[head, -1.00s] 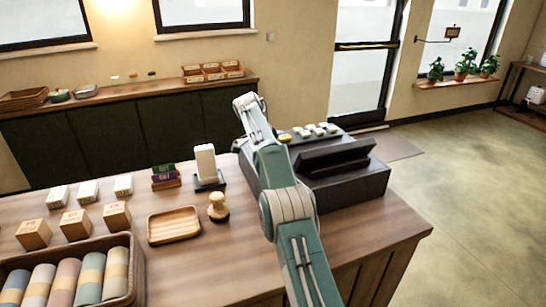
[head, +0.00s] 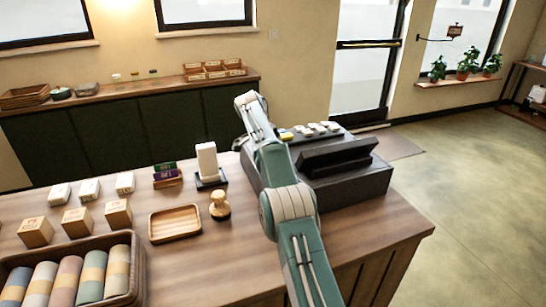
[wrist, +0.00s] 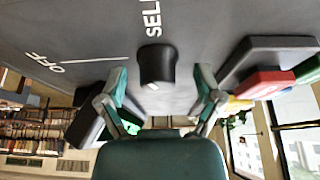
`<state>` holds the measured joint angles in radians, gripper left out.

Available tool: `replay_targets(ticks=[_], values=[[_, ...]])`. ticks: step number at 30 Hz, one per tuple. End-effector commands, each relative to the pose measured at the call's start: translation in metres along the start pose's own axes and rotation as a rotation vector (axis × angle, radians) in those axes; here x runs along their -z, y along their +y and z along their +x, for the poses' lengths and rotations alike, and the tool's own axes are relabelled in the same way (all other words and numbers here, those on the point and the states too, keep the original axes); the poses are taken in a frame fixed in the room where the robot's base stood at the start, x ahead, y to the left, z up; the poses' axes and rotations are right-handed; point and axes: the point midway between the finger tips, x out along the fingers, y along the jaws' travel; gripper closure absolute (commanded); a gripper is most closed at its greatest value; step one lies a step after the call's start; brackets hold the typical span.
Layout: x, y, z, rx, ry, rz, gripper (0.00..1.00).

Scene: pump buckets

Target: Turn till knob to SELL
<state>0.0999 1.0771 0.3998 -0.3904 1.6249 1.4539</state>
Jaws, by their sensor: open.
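The black till (head: 345,190) stands on the wooden counter, and my arm reaches over its left side. In the wrist view, the till's dark panel bears a black knob (wrist: 157,66) with a small white mark on its near end. The white word SELL (wrist: 152,18) is above the knob, and the word OFF (wrist: 45,62) with a white line is to its left. My gripper (wrist: 160,80) is open, one finger on each side of the knob with visible gaps. In the head view, my gripper is hidden behind the arm and till.
Left of the till are a white card stand (head: 208,165), a wooden stamp (head: 219,205), a wooden tray (head: 175,223) and several small boxes. Till keys (head: 318,130) and a dark screen (head: 335,155) are close right of my arm. The floor at right is clear.

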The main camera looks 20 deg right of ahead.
Motion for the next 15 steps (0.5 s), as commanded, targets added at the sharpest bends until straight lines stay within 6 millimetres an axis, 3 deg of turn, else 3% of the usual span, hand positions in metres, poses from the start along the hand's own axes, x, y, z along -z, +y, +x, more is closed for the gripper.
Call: replay_targets(ticks=[15], values=[[0.0015,0.0013,-0.0017,0.098,0.002,-0.235,0.15]])
